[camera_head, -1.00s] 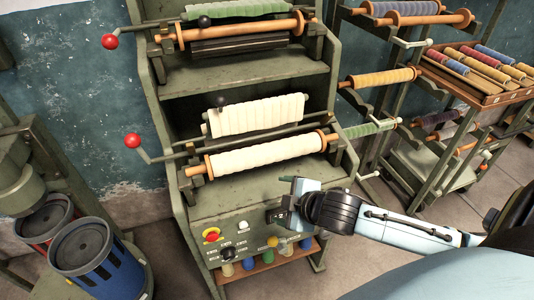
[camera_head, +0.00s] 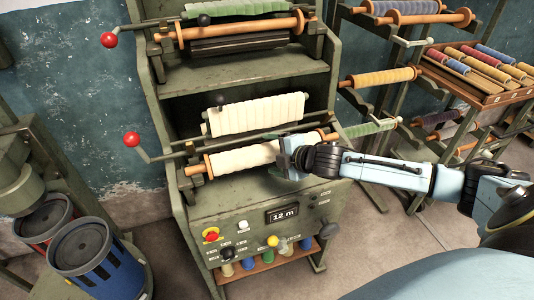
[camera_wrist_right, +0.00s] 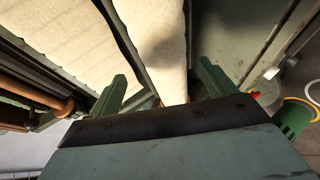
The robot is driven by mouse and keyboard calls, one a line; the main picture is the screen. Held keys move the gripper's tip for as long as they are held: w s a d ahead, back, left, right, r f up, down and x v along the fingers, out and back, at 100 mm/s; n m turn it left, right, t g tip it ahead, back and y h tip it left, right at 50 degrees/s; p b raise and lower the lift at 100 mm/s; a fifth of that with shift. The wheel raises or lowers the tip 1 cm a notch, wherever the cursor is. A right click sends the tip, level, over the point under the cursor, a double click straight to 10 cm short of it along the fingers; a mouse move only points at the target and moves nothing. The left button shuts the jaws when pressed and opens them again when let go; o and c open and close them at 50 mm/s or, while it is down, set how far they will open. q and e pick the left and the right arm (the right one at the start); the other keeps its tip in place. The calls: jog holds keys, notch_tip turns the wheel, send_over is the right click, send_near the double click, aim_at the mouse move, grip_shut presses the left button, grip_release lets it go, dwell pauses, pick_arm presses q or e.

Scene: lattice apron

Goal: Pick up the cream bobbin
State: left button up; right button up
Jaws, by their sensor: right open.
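The cream bobbin (camera_head: 242,159) is a long pale roll on an orange wooden spindle, lying level across the front of the green machine. My right gripper (camera_head: 286,160) is at its right part and hides that end in the head view. In the right wrist view the pale roll (camera_wrist_right: 160,42) runs between the two spread green fingers of my right gripper (camera_wrist_right: 162,74). The gripper is open; I cannot tell whether a finger touches the roll. My left gripper is not in view.
A ribbed cream roll (camera_head: 257,115) sits just behind. A red-knobbed crank (camera_head: 132,140) sticks out at left. Below are a control panel (camera_head: 248,224) and a low shelf with several small spools (camera_head: 227,269). A rack with spools (camera_head: 385,78) stands at right.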

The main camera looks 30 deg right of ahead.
aim_at(262, 154)
jog(key=shift+d+f+b+x, duration=0.15)
jog(key=shift+b+x, duration=0.05)
jog(key=shift+x, duration=1.35)
jog(key=shift+d+f+b+x, duration=0.15)
jog(key=shift+f+x, duration=0.05)
jog(key=shift+x, duration=1.4)
jog(key=shift+s, duration=0.15)
jog(key=c, duration=1.4)
